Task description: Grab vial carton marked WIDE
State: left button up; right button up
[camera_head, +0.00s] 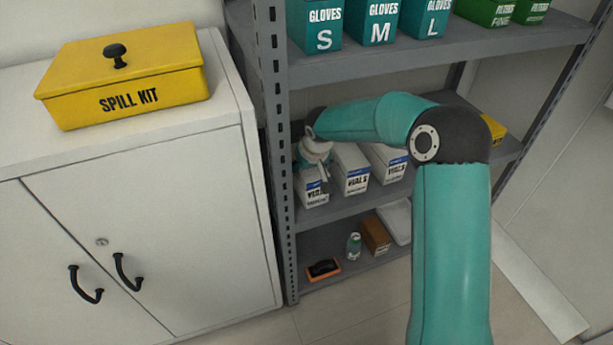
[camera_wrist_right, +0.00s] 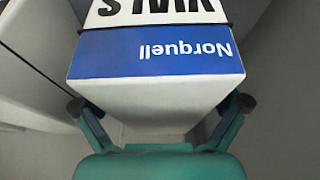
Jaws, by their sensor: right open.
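Three white vial cartons with blue bands stand in a row on the middle shelf: a left one (camera_head: 312,200), a middle one (camera_head: 353,172) and a right one (camera_head: 390,163). The word WIDE cannot be read on any of them. My right gripper (camera_head: 322,180) is at the left carton and covers part of it. In the right wrist view, a carton (camera_wrist_right: 150,80) with a "Norquell" band appears upside down. The open fingers of my right gripper (camera_wrist_right: 161,105) are at either side of its near end; contact cannot be told. My left gripper is not in view.
The grey shelf rack's left post (camera_head: 277,150) stands close beside my right gripper. Teal glove boxes (camera_head: 375,20) are on the shelf above. A bottle (camera_head: 353,246) and a brown box (camera_head: 376,236) are below. A white cabinet (camera_head: 140,215) bears a yellow spill kit (camera_head: 125,75).

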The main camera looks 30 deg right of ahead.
jog(key=shift+w+f, duration=0.1)
jog(key=shift+f, duration=0.1)
jog(key=c, duration=1.6)
